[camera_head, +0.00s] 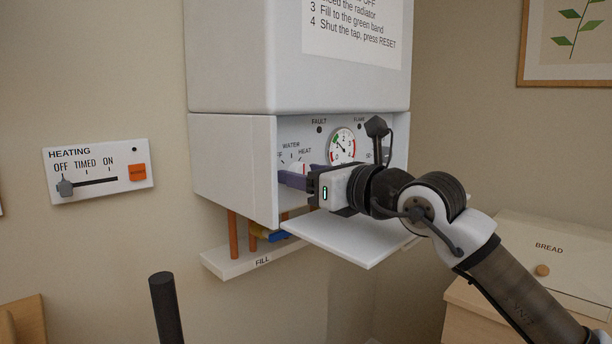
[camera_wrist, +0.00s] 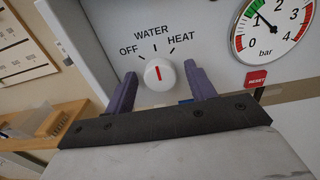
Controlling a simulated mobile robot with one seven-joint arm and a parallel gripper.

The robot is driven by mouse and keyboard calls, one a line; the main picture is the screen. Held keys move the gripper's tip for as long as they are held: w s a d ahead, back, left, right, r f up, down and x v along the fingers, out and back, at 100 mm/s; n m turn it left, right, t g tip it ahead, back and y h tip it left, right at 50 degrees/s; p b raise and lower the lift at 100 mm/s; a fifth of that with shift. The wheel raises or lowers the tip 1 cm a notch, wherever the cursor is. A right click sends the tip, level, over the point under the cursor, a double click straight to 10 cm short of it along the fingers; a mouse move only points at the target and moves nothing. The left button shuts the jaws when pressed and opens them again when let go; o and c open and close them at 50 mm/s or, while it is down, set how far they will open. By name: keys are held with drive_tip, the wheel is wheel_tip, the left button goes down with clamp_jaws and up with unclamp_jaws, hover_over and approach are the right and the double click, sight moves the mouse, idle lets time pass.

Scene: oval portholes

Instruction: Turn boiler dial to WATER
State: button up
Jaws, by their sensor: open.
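The boiler dial is a white round knob (camera_wrist: 152,83) with a red mark, below the labels OFF, WATER and HEAT. In the wrist view the red mark points up, about toward the WATER tick. In the head view the dial (camera_head: 297,168) is partly hidden by my gripper (camera_head: 299,177). My gripper also shows in the wrist view (camera_wrist: 160,71), open, with one purple finger on each side of the dial. Gaps show between the fingers and the knob; I see no contact.
A pressure gauge (camera_head: 342,145) sits right of the dial, with a red RESET button (camera_wrist: 256,78) below it. The boiler's white flap (camera_head: 350,238) hangs open under my gripper. A HEATING panel (camera_head: 98,171) is on the left wall; a bread box (camera_head: 550,262) stands at right.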

drive_tip(key=b+v, duration=0.2)
drive_tip(key=v, duration=1.1)
drive_tip(key=shift+s+d+b, duration=0.2)
drive_tip(key=shift+b, duration=0.1)
